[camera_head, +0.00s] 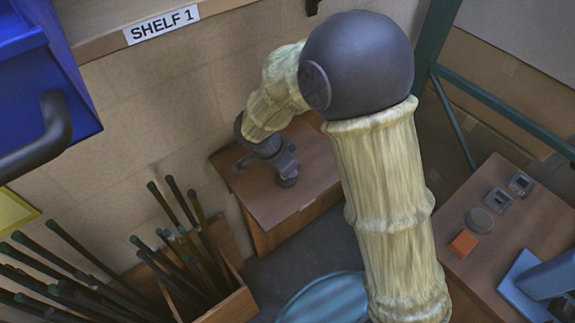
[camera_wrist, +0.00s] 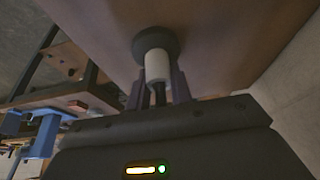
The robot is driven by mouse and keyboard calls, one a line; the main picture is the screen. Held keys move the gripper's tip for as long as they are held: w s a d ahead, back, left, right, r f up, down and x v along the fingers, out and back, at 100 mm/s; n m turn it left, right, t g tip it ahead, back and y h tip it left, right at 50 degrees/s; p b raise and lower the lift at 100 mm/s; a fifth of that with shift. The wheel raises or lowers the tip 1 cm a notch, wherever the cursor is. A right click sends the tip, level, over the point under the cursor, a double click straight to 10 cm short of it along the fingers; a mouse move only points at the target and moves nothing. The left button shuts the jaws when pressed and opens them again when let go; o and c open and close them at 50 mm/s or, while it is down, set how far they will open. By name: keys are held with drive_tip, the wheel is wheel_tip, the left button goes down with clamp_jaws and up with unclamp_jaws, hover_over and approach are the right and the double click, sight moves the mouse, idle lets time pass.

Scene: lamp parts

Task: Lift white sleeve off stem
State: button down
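The white sleeve (camera_wrist: 157,67) shows in the wrist view as a short pale cylinder against a round dark base (camera_wrist: 156,41) on the brown tabletop. A thin black stem (camera_wrist: 159,94) extends from the sleeve's near end, between the fingers. My gripper (camera_wrist: 160,87) has one finger on each side of the sleeve's near end. Whether the fingers touch it or stand slightly apart is unclear. In the head view my gripper (camera_head: 281,162) is low over the small wooden table (camera_head: 262,205). I cannot make out the sleeve there.
A box of dark rods (camera_head: 232,303) stands left of the table. A blue bin (camera_head: 40,85) hangs at the upper left. At the right, another table (camera_head: 480,260) holds an orange block (camera_head: 463,243), small grey parts and a blue holder (camera_head: 540,280). A wall stands behind.

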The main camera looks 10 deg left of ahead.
drive_tip(key=c, duration=2.1)
unclamp_jaws()
clamp_jaws()
drive_tip(key=shift+r, duration=0.1)
drive_tip(key=shift+r, duration=0.6)
drive_tip(key=shift+r+p, duration=0.8)
drive_tip(key=shift+r, duration=1.15)
drive_tip(key=shift+r, duration=0.1)
drive_tip(key=shift+r+p, duration=0.85)
drive_tip(key=shift+r, duration=1.05)
drive_tip(key=shift+r, duration=0.7)
